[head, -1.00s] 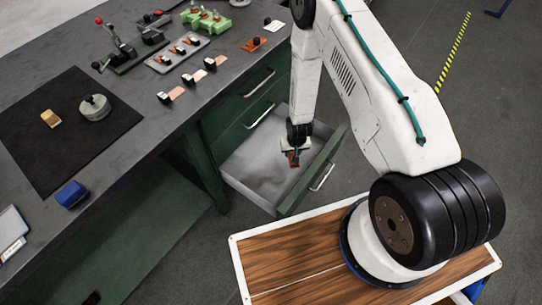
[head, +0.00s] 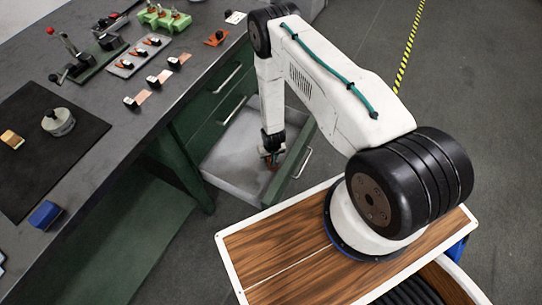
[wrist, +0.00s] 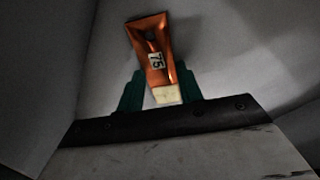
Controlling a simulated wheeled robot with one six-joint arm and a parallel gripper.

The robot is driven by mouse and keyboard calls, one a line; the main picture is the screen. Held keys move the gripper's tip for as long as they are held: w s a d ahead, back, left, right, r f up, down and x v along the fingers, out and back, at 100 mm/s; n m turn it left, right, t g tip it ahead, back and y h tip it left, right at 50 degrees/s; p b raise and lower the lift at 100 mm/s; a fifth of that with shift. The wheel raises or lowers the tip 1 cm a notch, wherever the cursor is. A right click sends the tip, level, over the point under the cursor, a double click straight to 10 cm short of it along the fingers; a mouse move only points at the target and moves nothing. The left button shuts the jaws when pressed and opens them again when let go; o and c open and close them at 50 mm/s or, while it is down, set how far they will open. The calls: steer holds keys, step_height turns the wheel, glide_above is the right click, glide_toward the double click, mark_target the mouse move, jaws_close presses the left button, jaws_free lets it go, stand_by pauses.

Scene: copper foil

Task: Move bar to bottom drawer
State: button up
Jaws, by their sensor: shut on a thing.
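The bar is a copper piece (wrist: 155,50) with a "75" label and a pale lower end in the wrist view. My gripper (wrist: 160,92) is shut on the bar, with its green fingers on either side of the pale end. In the head view my gripper (head: 271,155) is down inside the open bottom drawer (head: 228,158), with the bar (head: 272,163) small and dark below it. The drawer's plain grey inside shows around the bar in the wrist view. I cannot tell whether the bar touches the drawer floor.
Closed green drawers (head: 226,80) sit above the open one. The workbench (head: 118,150) at left holds a black mat (head: 30,180), a grey weight (head: 60,124), a blue block (head: 45,214) and several copper pieces with black ends (head: 137,100). The visible drawer floor is otherwise clear.

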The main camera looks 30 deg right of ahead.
steer(key=shift+f, duration=0.2)
steer(key=o, duration=1.1)
